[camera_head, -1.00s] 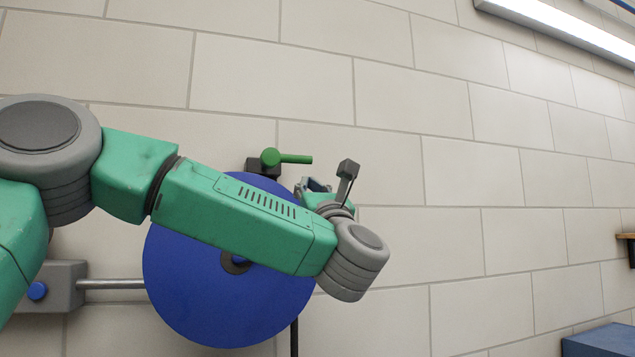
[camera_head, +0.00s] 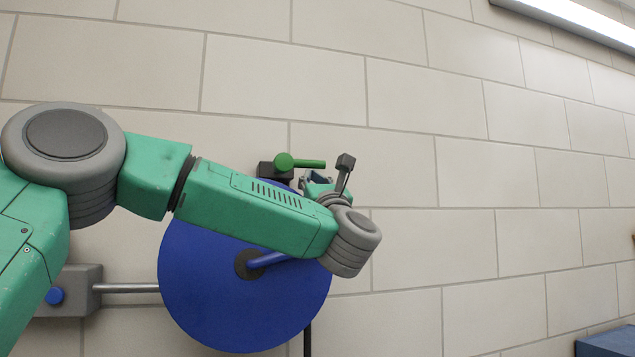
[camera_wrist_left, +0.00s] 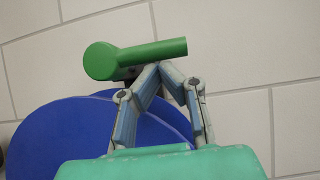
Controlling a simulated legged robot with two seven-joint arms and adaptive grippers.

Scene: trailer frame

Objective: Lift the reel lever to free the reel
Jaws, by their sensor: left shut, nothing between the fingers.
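The blue reel (camera_head: 225,305) is a large disc in front of the wall, partly hidden by my left arm. Its dark hub with a blue bar shows below the arm. The green reel lever (camera_head: 302,163) sits on a dark block above the reel and points right, nearly level. My left gripper (camera_head: 318,178) is just below the lever's free end, partly hidden by my wrist. In the left wrist view the gripper (camera_wrist_left: 158,69) is shut and empty, its fingertips directly under the lever (camera_wrist_left: 135,57). I cannot tell whether they touch. The right gripper is out of view.
A grey bracket (camera_head: 78,292) with a blue knob holds a metal rod (camera_head: 130,288) at the lower left. A block wall (camera_head: 450,180) stands behind. A blue surface (camera_head: 607,342) is at the lower right. The space right of the gripper is clear.

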